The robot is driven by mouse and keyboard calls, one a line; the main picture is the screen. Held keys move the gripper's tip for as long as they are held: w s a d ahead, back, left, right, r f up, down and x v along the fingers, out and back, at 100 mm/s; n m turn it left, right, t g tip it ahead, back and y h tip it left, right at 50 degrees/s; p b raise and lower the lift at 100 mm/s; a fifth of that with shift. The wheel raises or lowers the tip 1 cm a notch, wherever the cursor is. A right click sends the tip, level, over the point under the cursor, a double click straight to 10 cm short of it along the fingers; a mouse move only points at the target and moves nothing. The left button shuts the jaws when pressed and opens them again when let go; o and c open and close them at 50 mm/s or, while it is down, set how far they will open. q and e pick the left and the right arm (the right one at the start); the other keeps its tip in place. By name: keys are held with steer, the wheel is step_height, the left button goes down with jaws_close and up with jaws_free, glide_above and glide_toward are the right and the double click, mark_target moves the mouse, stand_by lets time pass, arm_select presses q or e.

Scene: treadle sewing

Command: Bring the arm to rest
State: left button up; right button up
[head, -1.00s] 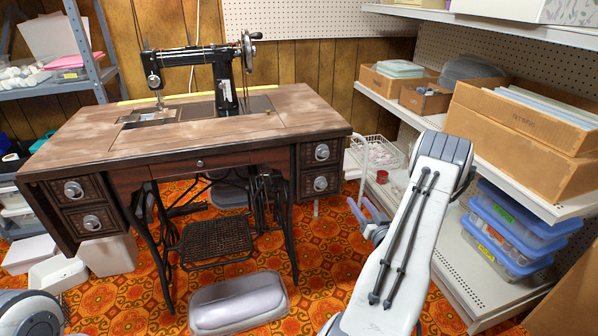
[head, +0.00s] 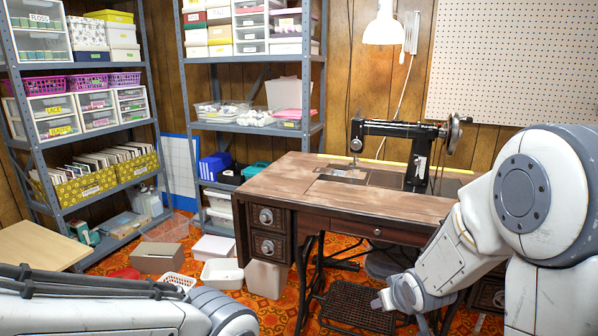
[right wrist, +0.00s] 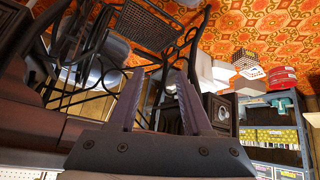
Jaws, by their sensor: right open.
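My right arm (head: 540,190) fills the right side of the head view, bent at a large white joint. Its gripper (head: 377,302) hangs low in front of the sewing table, near the treadle in the picture. In the right wrist view the two purple fingers of the right gripper (right wrist: 158,95) stand apart with nothing between them. The wooden sewing table (head: 300,180) carries a black sewing machine (head: 395,130). My left arm (head: 90,310) lies across the bottom left of the head view; its gripper is out of view.
The black treadle (head: 352,306) is under the table. Grey shelving (head: 178,110) with boxes and baskets stands at the back left. A pale wooden surface (head: 40,245) is at far left.

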steer(key=s+a+r+n+g+y, duration=0.1)
steer(key=s+a+r+n+g, duration=0.25)
steer(key=s+a, duration=0.95)
steer(key=s+a+r+n+g+p, duration=0.1)
steer(key=s+a+g, duration=0.1)
steer(key=s, duration=0.6)
steer(key=s+a+r+n+g, duration=0.1)
steer(key=s+a+r+g, duration=0.1)
steer(key=s, duration=0.6)
step_height(320, 180, up, 36)
steer(key=p, duration=3.6)
steer(key=shift+w+r+p, duration=0.15)
steer(key=shift+w+p, duration=0.15)
steer(key=shift+p, duration=0.05)
steer(key=shift+d, duration=0.15)
